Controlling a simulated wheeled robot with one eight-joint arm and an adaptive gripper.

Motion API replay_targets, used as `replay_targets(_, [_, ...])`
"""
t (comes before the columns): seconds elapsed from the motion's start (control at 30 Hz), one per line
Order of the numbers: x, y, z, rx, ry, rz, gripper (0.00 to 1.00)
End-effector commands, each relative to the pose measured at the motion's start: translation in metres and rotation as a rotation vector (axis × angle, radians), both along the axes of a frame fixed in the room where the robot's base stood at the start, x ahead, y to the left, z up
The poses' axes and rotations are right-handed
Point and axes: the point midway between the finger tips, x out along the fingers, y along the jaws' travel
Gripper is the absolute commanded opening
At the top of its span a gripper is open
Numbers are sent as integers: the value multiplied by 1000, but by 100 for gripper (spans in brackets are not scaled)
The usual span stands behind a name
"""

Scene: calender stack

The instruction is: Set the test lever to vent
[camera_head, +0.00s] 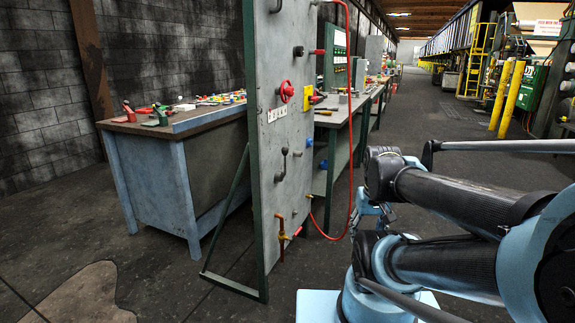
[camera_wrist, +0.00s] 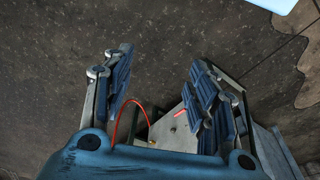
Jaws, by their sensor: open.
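A tall grey panel (camera_head: 268,190) with a green frame carries several valves and levers. They include a red-handled lever (camera_head: 317,52), a red handwheel (camera_head: 287,91), a red handle by a yellow plate (camera_head: 308,97), a blue handle (camera_head: 308,142), a grey crank-like handle (camera_head: 283,162) and a brass valve (camera_head: 282,238) near the bottom. I cannot tell which is the test lever; no label is readable. My gripper (camera_wrist: 160,62) is open and empty in the wrist view. The panel (camera_wrist: 172,130) shows beyond the fingers, with a small red handle (camera_wrist: 180,114) on it.
A red hose (camera_head: 352,130) loops from the panel's top to its lower part, close to my arm; it also shows in the wrist view (camera_wrist: 128,108). Workbenches (camera_head: 150,180) stand behind the panel. A slanted green brace (camera_head: 225,215) reaches the floor. The aisle at right is open.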

Motion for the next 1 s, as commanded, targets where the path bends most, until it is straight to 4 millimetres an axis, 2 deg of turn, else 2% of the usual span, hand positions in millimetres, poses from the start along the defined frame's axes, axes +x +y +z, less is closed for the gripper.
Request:
replay_targets(0.27, [0, 0, 0, 0, 0, 0, 53])
replay_targets(0.33, [0, 0, 0, 0, 0, 0, 46])
replay_targets(0.4, [-7, 1, 5, 5, -10, 4, 46])
replay_targets(0.47, [-6, 4, 7, 15, -9, 13, 46])
replay_targets(0.67, [18, 27, 23, 100, 3, 96, 46])
replay_targets(1.0, [76, 71, 54, 298, -17, 293, 46])
